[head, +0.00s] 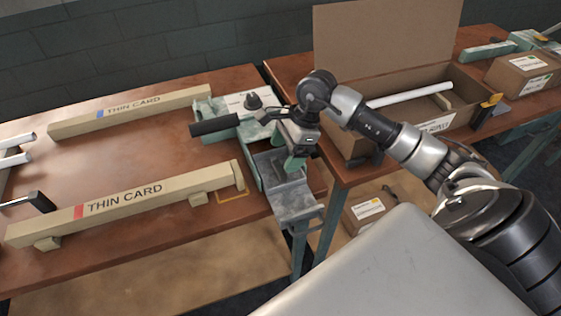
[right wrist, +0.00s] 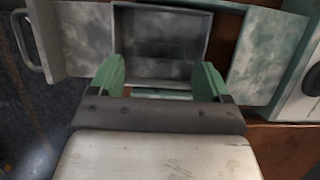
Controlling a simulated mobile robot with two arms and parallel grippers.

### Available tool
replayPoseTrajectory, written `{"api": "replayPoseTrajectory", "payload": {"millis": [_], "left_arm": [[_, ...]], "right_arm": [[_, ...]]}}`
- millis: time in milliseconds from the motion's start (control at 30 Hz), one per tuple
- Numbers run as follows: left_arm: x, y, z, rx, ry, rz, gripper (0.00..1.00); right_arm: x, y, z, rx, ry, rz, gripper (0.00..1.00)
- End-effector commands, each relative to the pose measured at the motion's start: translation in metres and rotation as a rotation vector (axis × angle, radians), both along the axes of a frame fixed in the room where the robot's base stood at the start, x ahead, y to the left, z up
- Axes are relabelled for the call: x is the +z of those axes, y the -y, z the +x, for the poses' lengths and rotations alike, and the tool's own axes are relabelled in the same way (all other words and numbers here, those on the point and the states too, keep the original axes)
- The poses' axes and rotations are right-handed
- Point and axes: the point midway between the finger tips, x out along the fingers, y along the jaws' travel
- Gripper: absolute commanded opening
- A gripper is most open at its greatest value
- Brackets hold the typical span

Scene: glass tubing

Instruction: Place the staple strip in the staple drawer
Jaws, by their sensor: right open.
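The staple drawer (head: 296,200) is pulled out at the front of the green machine (head: 247,140), at the right end of the left table. In the right wrist view the drawer (right wrist: 85,40) shows a grey open compartment (right wrist: 160,48) and a bar handle at the far left. My right gripper (head: 296,160) is above the compartment. Its green fingers (right wrist: 160,78) are apart, near the compartment's lower edge in the wrist view. A thin green bar shows between them; I cannot tell what it belongs to. I cannot make out a staple strip. My left gripper is not in view.
Two long beige beams marked THIN CARD (head: 125,203) lie on the left table (head: 140,150). A black lever (head: 214,125) sticks out from the machine. A cardboard box (head: 440,122) holding a white tube stands on the right table, beneath my right arm.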

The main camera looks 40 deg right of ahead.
Motion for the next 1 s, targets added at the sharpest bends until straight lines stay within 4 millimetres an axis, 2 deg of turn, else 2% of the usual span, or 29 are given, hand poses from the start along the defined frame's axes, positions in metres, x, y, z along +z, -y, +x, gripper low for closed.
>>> {"api": "replayPoseTrajectory", "payload": {"millis": [200,400,567,1000], "left_arm": [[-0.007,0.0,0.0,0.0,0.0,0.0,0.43],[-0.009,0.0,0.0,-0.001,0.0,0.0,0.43],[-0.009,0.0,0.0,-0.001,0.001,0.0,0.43],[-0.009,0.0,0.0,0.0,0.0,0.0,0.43]], "right_arm": [[0.043,0.018,-0.004,-0.001,0.004,-0.003,0.78],[0.066,0.027,-0.006,-0.001,0.0,-0.001,0.78],[0.072,0.029,-0.007,0.0,0.0,0.001,0.78],[0.071,0.029,-0.007,0.0,0.0,0.0,0.78]]}}
